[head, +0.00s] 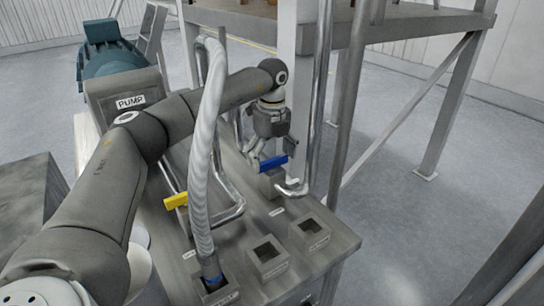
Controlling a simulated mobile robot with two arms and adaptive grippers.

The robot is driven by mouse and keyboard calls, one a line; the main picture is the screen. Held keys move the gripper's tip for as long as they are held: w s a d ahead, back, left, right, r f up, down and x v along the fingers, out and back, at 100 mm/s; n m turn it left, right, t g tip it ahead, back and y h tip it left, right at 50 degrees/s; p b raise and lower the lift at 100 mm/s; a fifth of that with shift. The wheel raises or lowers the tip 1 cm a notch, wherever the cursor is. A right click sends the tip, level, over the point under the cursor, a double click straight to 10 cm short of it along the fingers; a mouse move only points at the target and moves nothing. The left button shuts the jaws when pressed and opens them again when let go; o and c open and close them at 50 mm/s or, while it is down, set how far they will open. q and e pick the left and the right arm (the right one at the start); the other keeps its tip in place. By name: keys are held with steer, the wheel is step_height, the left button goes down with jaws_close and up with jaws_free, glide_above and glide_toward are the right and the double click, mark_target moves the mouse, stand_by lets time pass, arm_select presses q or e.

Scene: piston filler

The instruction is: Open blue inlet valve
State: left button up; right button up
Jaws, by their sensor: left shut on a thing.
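The blue inlet valve handle (273,163) shows in the head view, right of centre, on metal pipework above the grey bench. My left gripper (260,160) points down at the handle and is shut on it. The fingers cover the handle's left part; its right end sticks out, tilted slightly up. My right gripper is not in view.
A yellow valve handle (176,201) sits to the left on the same bench (340,240). A thick pale hose (205,150) rises between them. Square sockets (268,256) line the front. Steel pipes and a platform post (355,90) stand close on the right.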

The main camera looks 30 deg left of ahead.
mark_target(272, 159)
arm_select(q)
steer(key=m, duration=0.4)
steer(key=shift+r+m, duration=0.1)
steer(key=shift+m, duration=0.3)
steer(key=m+p, duration=0.1)
steer(key=m, duration=0.3)
steer(key=shift+m, duration=0.3)
steer(key=m, duration=0.4)
steer(key=shift+w+r+m, duration=0.1)
steer(key=shift+m, duration=2)
steer(key=o, duration=0.8)
step_height(272, 159, up, 12)
steer(key=shift+f, duration=0.1)
